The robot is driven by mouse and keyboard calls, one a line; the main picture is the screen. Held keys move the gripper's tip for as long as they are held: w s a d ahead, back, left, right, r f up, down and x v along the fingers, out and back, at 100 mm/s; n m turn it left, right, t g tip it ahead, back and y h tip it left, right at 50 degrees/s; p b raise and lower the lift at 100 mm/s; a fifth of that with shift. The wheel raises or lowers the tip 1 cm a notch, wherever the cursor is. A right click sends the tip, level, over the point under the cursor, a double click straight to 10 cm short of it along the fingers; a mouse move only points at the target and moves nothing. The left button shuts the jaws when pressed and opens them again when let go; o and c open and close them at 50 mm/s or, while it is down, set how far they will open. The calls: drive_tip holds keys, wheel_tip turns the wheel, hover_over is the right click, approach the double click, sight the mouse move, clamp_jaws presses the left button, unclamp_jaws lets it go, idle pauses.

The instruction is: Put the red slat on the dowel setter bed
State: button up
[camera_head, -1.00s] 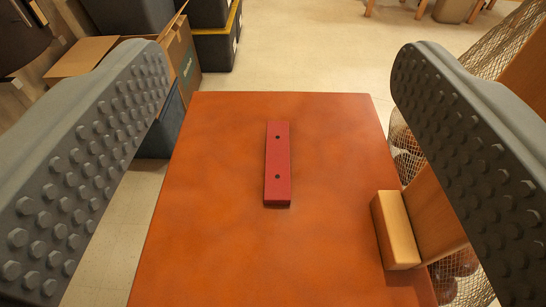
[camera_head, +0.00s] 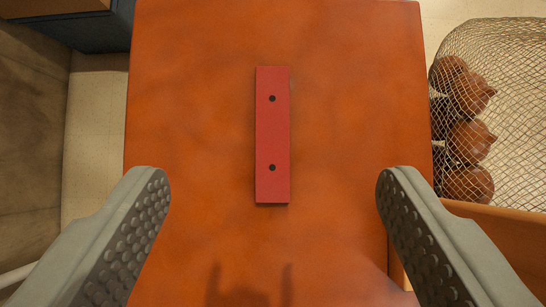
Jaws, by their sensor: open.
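The red slat (camera_head: 272,135) is a flat narrow bar with two dark holes. It lies on the orange tabletop (camera_head: 190,110), its long side running away from me. My gripper (camera_head: 273,185) is open, its two grey studded fingers wide apart to the left and right. The slat lies between and ahead of the fingertips, apart from both, and nothing is held. I cannot make out a dowel setter bed in this view.
A net holder with several brown round objects (camera_head: 468,140) stands right of the table, with a wooden edge (camera_head: 500,219) below it. A dark blue bin (camera_head: 95,30) is at the upper left. The tabletop around the slat is clear.

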drive_tip(key=w+f+g, duration=0.7)
drive_tip(key=w+f, duration=0.2)
drive_tip(key=w, duration=0.1)
hover_over(272, 119)
wheel_tip(272, 119, down, 12)
drive_tip(key=shift+w+d+r, duration=0.1)
drive_tip(key=shift+w+d, duration=0.05)
drive_tip(key=shift+s+f, duration=0.2)
drive_tip(key=shift+f, duration=2.5)
drive_tip(key=c, duration=1.2)
drive_tip(key=shift+r, duration=0.15)
